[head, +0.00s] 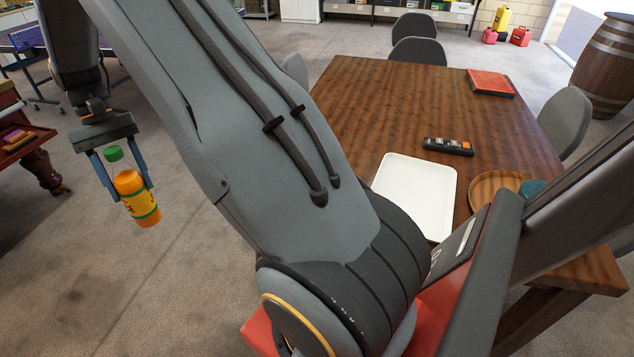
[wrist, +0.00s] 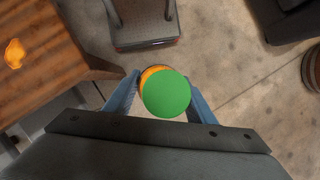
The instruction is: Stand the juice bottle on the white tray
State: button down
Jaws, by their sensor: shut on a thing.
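The juice bottle (head: 138,197) is orange with a green cap and a green band. My gripper (head: 128,188) is shut on it and holds it in the air over the floor, at the left of the head view. The bottle is close to upright, cap up, slightly tilted in the picture. In the wrist view its green cap (wrist: 166,93) shows between the blue fingers and hides most of the body. The white tray (head: 415,190) lies on the wooden table, well to the right of my gripper, and its visible surface is empty. My arm partly hides the table near it.
On the wooden table (head: 390,105) are a dark remote (head: 447,146), a red book-like item (head: 490,83), and a round wooden tray (head: 492,190) with a teal item (head: 531,189). Chairs (head: 566,121) stand around the table. A game table (head: 22,135) is at far left. Open floor lies between.

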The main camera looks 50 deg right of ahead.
aim_at(412, 195)
jog(key=u, duration=0.1)
jog(key=k, duration=1.1)
jog(key=z, duration=1.85)
jog(key=i, duration=0.5)
jog(key=u, duration=0.05)
